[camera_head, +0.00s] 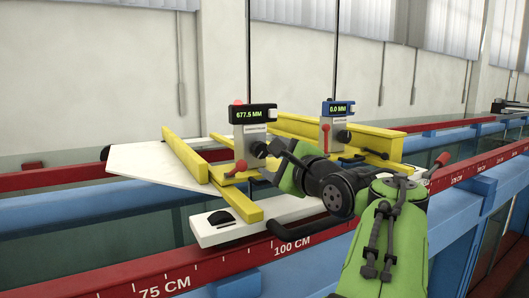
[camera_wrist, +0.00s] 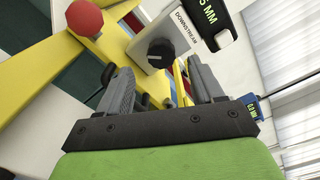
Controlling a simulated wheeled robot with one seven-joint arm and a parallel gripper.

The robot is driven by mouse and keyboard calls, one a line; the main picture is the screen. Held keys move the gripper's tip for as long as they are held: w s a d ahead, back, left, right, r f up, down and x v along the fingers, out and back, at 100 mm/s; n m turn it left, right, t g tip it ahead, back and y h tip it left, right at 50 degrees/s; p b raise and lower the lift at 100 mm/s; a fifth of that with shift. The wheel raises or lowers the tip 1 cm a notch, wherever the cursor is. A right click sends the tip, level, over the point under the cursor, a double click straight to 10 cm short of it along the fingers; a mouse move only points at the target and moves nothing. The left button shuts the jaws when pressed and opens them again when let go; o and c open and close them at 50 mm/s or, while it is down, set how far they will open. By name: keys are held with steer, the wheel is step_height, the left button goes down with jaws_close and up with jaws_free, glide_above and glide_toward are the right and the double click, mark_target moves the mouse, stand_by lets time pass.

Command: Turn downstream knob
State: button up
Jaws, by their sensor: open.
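The downstream gauge (camera_head: 251,137) stands on the yellow frame, its display (camera_head: 252,114) reading 677.5 MM. Its black round knob (camera_wrist: 160,52) sits on the light plate marked DOWNSTREAM in the wrist view. The knob also shows in the head view (camera_head: 259,149), close to my fingertips. My gripper (camera_wrist: 157,72) is open, with one finger on each side of the knob's line and the knob just beyond the tips. I cannot tell whether either finger touches it.
A second gauge (camera_head: 337,122) with a blue display reading 0.0 MM stands behind to the right. A red ball-ended lever (camera_wrist: 85,17) is left of the knob. Yellow bars (camera_head: 185,153) and the red rail (camera_head: 190,277) lie close by.

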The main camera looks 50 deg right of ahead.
mark_target(262, 150)
steer(key=x, duration=0.4)
steer(key=shift+w+d+p, duration=0.25)
steer(key=shift+w+p, duration=0.05)
steer(key=shift+w, duration=0.05)
steer(key=shift+s+a, duration=0.1)
steer(key=shift+c, duration=0.7)
steer(key=c, duration=0.9)
steer(key=shift+r+p, duration=0.1)
steer(key=shift+p, duration=0.3)
